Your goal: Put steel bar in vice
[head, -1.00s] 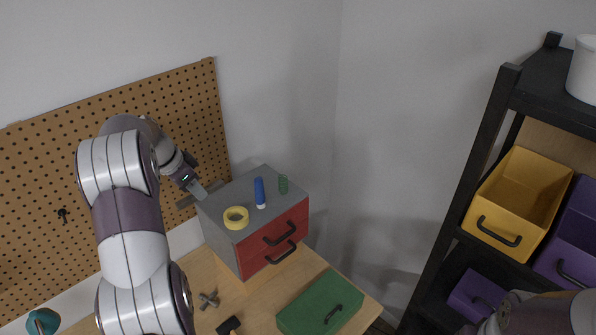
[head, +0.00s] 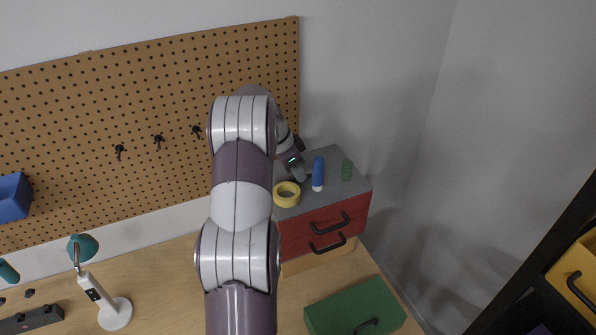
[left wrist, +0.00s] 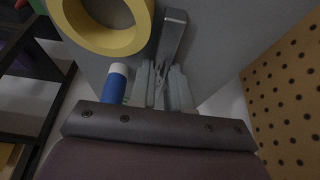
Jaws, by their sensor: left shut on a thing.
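My left gripper (head: 299,174) is at the grey top of the red drawer cabinet, beside the blue cylinder. In the left wrist view its fingers (left wrist: 160,88) are shut on the steel bar (left wrist: 173,32), a plain grey square bar that points away from the fingers. The bar cannot be made out in the head view, where my left arm covers that side of the cabinet. I see no clear vice; a dark grey block (head: 32,318) at the lower left of the bench is cut off, and I cannot tell whether it is one. My right gripper is out of view.
A lamp (head: 115,313) and a green box (head: 355,308) are on the bench. A pegboard (head: 90,130) rises behind.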

